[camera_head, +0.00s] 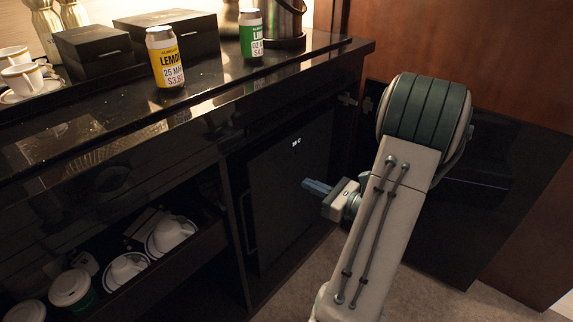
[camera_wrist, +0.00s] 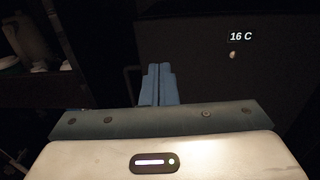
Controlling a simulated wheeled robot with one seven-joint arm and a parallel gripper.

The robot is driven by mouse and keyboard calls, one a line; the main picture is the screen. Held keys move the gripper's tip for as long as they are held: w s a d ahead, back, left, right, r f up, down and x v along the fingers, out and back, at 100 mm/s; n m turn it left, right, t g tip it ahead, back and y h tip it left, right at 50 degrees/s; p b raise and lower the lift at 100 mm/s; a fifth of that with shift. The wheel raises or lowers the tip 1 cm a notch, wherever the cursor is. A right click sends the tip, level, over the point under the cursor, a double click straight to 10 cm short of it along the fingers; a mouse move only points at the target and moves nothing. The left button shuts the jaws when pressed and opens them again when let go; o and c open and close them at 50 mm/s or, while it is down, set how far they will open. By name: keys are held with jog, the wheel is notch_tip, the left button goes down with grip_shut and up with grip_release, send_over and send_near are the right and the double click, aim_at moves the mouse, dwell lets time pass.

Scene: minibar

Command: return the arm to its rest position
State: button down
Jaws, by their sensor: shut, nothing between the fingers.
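My gripper (camera_head: 317,188) is in front of the dark minibar fridge door (camera_head: 288,180) in the head view, at the end of my raised arm. In the wrist view its two blue fingers (camera_wrist: 158,84) are pressed together with nothing between them. The fridge door fills the right part of the wrist view, with a lit "16 C" display (camera_wrist: 241,37). The fridge door looks shut. I cannot tell the exact gap between the fingertips and the door.
A yellow lemon can (camera_head: 166,58) and a green can (camera_head: 251,35) stand on the black counter (camera_head: 110,125). An open drawer (camera_head: 170,268) with cups sits at lower left. An open dark cabinet door (camera_head: 500,190) is behind my arm at right. Carpet (camera_head: 310,275) shows below.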

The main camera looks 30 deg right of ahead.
jog(key=shift+s, duration=0.1)
jog(key=s+a+r+n+g+y+p, duration=0.1)
jog(key=a+r+n+g+y+p, duration=0.2)
jog(key=a+r+n+g+p, duration=0.45)
jog(key=s+a+r+n+g+y+p, duration=0.15)
jog(key=a+r+n+g+p, duration=0.3)
jog(key=a, duration=0.65)
jog(key=s+a+r+n+g+h+p, duration=0.35)
jog(key=s+a+r+n+p, duration=0.2)
jog(key=r+n+p, duration=0.3)
notch_tip(320, 180, up, 17)
jog(key=s+n+t+h+p, duration=0.1)
jog(key=s+n+h+p, duration=0.1)
jog(key=n+h+p, duration=0.5)
jog(key=n+p, duration=0.4)
jog(key=shift+s+a, duration=0.25)
